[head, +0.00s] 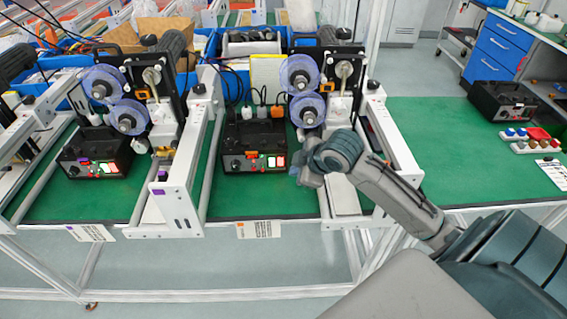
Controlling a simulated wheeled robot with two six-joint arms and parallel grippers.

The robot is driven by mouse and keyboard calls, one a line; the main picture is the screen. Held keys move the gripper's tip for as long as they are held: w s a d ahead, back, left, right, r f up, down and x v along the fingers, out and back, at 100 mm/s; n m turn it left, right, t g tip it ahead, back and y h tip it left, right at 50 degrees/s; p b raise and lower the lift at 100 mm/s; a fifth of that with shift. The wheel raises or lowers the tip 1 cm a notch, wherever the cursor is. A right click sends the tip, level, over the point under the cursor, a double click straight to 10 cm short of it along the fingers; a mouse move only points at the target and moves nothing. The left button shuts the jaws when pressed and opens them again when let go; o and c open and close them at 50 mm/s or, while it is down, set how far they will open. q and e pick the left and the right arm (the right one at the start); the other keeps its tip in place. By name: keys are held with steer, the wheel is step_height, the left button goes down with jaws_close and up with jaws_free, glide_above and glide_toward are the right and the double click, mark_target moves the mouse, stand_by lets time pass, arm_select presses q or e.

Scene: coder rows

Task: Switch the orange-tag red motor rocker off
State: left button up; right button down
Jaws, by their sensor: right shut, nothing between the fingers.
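The middle black control box (246,136) stands on the green bench top. An orange tag sits on the sign (262,229) at the bench edge below it. On the box's front face is a pair of small rockers, red with bright faces (276,162), at its right end; they are too small to tell which way they are tipped. My right gripper (304,176) is shut and empty, just right of the box's front, apart from the rockers in the picture. My left gripper is out of view.
A second control box (95,153) with similar rockers stands on the left. White frames (205,150) with blue spools (300,72) rise beside both boxes. A third black box (502,102) and small coloured parts stand on the right bench, where green surface is free.

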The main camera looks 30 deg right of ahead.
mark_target(275, 165)
steer(key=p+x, duration=0.1)
steer(key=x, duration=0.6)
steer(key=shift+w+f, duration=0.15)
steer(key=shift+f, duration=0.1)
steer(key=shift+w+d+r+p, duration=0.15)
steer(key=shift+w+d+p, duration=0.2)
steer(key=shift+w, duration=0.2)
steer(key=shift+w+d+r+p, duration=0.15)
steer(key=shift+w+d+p, duration=0.15)
steer(key=shift+w, duration=0.25)
steer(key=shift+w+d, duration=0.45)
steer(key=shift+w, duration=0.15)
steer(key=shift+w+d+r+g+p, duration=0.15)
steer(key=shift+w+r+g+p, duration=0.2)
steer(key=shift+p, duration=0.9)
steer(key=shift+f, duration=0.25)
steer(key=shift+r, duration=0.1)
